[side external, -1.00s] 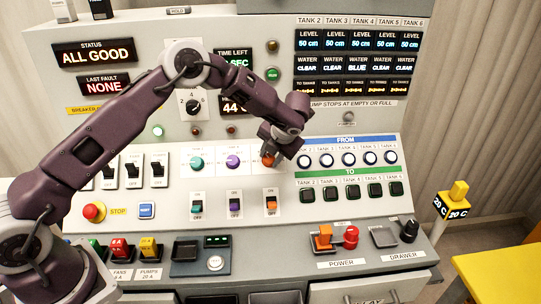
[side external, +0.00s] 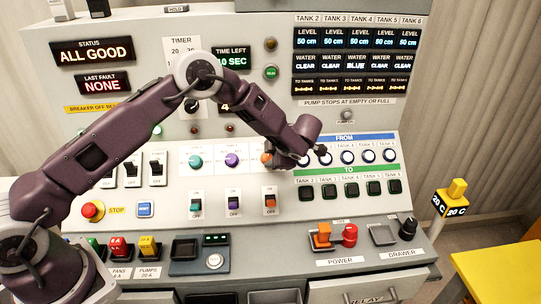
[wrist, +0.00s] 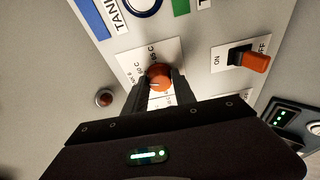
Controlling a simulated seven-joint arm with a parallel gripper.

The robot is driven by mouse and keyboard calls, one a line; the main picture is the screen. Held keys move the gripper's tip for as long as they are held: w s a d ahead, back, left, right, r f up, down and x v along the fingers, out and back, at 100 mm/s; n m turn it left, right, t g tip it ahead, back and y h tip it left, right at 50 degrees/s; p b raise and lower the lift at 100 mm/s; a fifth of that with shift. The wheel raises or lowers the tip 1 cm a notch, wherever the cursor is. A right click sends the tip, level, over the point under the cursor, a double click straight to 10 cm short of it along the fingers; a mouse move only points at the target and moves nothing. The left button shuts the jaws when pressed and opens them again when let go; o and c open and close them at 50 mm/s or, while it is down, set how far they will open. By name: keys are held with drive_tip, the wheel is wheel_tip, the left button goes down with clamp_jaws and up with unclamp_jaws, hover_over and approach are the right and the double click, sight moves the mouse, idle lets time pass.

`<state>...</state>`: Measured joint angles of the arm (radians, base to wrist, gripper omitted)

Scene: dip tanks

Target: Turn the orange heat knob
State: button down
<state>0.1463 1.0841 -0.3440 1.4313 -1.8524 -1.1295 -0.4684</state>
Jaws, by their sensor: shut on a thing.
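The orange heat knob (wrist: 160,77) sits on a white plate with temperature markings in the wrist view. My gripper (wrist: 162,88) is shut on it, one finger on each side. A pale pointer line shows on the knob's face. In the side external view the orange knob (side external: 267,158) is partly hidden by my gripper (side external: 282,158), at the right end of the row of knobs.
Left of it are a purple knob (side external: 232,160) and a teal knob (side external: 195,161). Below is an orange on/off switch (side external: 269,201). Right are round FROM buttons (side external: 347,157) and dark square TO buttons (side external: 351,191). A red stop button (side external: 92,210) sits at left.

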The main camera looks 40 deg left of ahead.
drive_tip(key=shift+m, duration=1.1)
drive_tip(key=c, duration=1)
unclamp_jaws()
drive_tip(key=shift+d, duration=0.1)
drive_tip(key=v, duration=0.7)
drive_tip(key=shift+s+f, duration=0.15)
drive_tip(key=shift+s, duration=0.05)
